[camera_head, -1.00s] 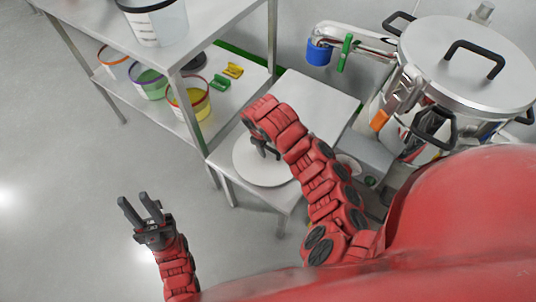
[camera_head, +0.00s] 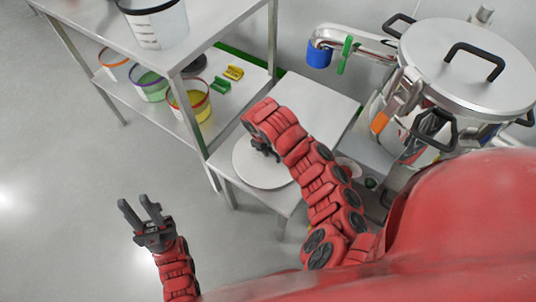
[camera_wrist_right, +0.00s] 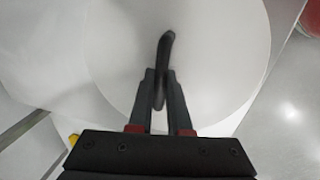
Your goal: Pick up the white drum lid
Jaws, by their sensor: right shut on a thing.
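The white drum lid (camera_head: 259,172) is a round disc with a dark handle, lying on a low steel table. It also fills much of the right wrist view (camera_wrist_right: 185,50), where its dark handle (camera_wrist_right: 164,60) stands between the fingers. My right gripper (camera_wrist_right: 160,92) is shut on that handle, above the middle of the lid. In the head view my right gripper (camera_head: 264,150) is partly hidden by its own red arm. My left gripper (camera_head: 139,208) is open and empty over the floor at lower left.
A steel shelf (camera_head: 205,30) at upper left holds several buckets and green and yellow clips (camera_head: 233,73). A large steel vessel (camera_head: 468,65) with black handles stands at the right. The low table's bare top (camera_head: 318,97) is clear at the back.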

